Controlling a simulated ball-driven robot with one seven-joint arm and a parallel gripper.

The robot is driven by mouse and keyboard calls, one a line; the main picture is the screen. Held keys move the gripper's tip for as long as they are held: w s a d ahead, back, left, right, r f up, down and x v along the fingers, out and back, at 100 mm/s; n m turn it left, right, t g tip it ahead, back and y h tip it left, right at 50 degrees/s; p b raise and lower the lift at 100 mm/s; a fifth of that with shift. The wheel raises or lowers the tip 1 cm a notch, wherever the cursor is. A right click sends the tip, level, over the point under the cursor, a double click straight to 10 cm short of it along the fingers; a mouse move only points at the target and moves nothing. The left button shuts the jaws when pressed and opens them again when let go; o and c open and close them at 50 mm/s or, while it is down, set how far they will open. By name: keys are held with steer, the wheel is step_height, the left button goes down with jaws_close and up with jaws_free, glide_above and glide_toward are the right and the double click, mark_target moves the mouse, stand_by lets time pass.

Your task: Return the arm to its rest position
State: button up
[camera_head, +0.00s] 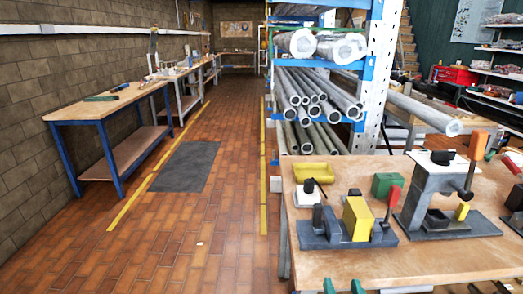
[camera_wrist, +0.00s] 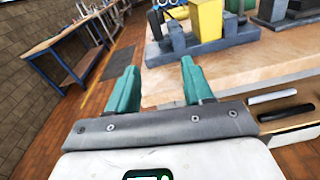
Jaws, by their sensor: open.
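My gripper (camera_wrist: 159,68) has two green fingers spread wide apart, with nothing between them in the wrist view. Its fingertips also show at the bottom edge of the head view (camera_head: 342,286), in front of the near edge of the wooden workbench (camera_head: 440,262). The rest of my arm is mostly out of view. In the wrist view the bench edge lies beyond the fingers, and the fingers appear apart from everything on it.
Pipe racks stand behind. The brick aisle (camera_head: 190,240) at left is clear.

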steer(key=s+d+f+m+g+h, duration=0.2)
steer(key=s+d+f+m+g, duration=0.8)
steer(key=m, duration=0.9)
steer(key=s+f+m+g+y, duration=0.1)
steer(key=s+f+m+g, duration=0.2)
steer(key=s+m, duration=0.5)
steer(key=s+d+f+m+g+y, duration=0.1)
steer(key=s+f+m+g, duration=0.2)
steer(key=s+f+m, duration=0.3)
steer(key=s+m, duration=0.2)
steer(key=s, duration=0.3)
steer(key=shift+g, duration=0.3)
